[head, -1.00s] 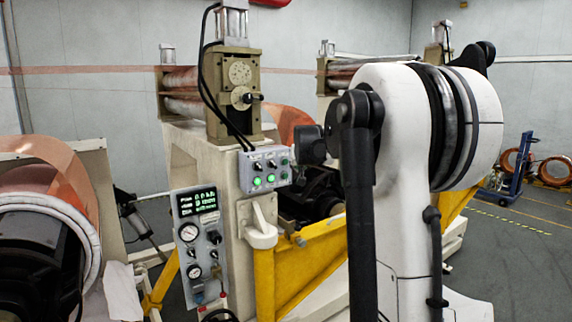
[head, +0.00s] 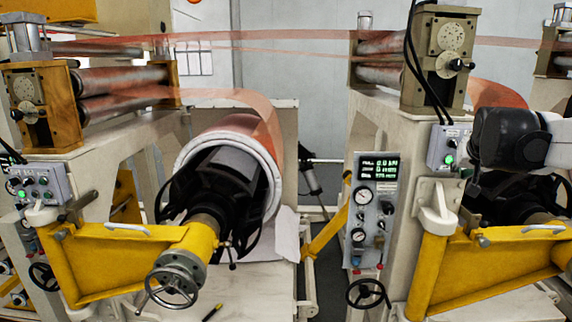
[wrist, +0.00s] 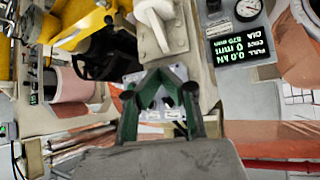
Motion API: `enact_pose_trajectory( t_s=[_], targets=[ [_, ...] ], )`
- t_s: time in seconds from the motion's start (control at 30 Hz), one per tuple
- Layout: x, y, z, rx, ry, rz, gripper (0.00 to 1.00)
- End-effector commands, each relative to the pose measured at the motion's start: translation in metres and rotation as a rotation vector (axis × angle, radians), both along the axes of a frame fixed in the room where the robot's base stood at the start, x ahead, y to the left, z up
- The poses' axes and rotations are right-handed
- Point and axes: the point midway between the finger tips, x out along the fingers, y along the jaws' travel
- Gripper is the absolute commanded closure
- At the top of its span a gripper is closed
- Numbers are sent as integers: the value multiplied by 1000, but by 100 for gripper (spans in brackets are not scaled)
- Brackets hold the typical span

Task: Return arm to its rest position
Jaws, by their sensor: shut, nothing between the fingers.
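My gripper (wrist: 160,92) shows in the wrist view with green fingers, shut and empty. It is in front of a light button box, which its fingers partly cover. In the head view, a dark and white part of my arm (head: 512,138) reaches in from the right edge. It stands just right of the grey button box (head: 447,147) with a lit green button. I cannot tell whether it touches the box. The fingers cannot be made out in the head view.
A gauge panel with a green display (head: 377,168) is left of my arm; a handwheel (head: 367,294) is below it. Yellow swing arms (head: 118,262) jut forward. A copper foil roll (head: 232,135) sits between the machine frames. Copper foil (head: 290,42) spans overhead between rollers.

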Motion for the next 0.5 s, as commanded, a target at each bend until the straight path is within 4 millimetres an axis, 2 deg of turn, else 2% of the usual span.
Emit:
enact_pose_trajectory(
  t_s=[0.03, 0.2, 0.37, 0.5],
  targets=[
    [-14, 23, -11, 4, 10, 24, 100],
    [-61, 89, -38, 21, 48, 96, 100],
    [-110, 143, -70, 33, 83, 163, 100],
    [-155, 184, -104, 42, 115, 223, 100]
  ],
)
